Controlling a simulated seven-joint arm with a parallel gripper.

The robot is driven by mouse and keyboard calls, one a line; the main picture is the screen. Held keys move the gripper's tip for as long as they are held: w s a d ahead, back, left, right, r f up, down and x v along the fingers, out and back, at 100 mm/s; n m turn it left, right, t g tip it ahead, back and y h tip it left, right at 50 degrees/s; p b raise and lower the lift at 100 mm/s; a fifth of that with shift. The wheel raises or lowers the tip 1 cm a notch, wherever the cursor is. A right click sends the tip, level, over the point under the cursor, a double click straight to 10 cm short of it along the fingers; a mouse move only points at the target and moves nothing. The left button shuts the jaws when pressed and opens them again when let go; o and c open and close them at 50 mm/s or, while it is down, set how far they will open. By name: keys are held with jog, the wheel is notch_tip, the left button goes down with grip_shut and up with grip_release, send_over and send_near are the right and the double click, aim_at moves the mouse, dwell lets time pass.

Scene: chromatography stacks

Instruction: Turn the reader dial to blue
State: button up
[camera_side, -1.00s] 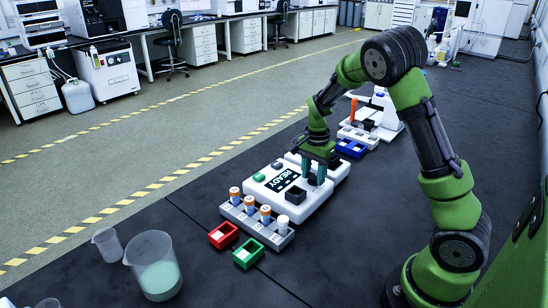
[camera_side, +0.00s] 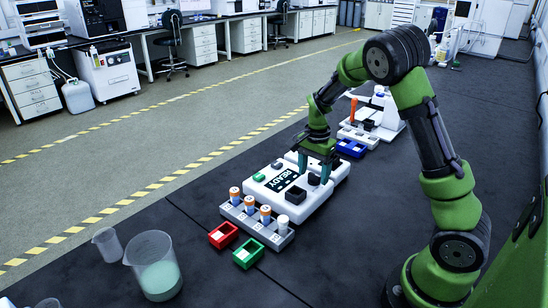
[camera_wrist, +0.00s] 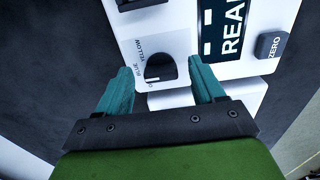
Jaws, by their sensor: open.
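The white reader (camera_side: 318,198) stands on the dark bench, its screen showing READY (camera_side: 285,181). Its dark round dial (camera_wrist: 160,67) lies between my fingertips in the wrist view, with BLUE and YELLOW printed beside it. A white mark on the dial points toward the lower left in that view, near a partly cut-off label, not at BLUE or YELLOW. The dial (camera_side: 314,179) also shows below my gripper in the side view. My gripper (camera_side: 315,172) is open, its teal fingers on either side of the dial with gaps. In the wrist view my gripper (camera_wrist: 160,68) holds nothing.
A grey rack (camera_side: 252,227) with several vials stands in front of the reader. Red (camera_side: 223,235), green (camera_side: 248,253) and blue (camera_side: 351,148) trays lie nearby. A ZERO button (camera_wrist: 271,46) is on the reader. A beaker (camera_side: 157,267) stands at front left.

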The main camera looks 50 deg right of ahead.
aim_at(314, 175)
notch_tip(314, 175, up, 16)
jog(key=shift+r, duration=0.15)
dwell(0.4)
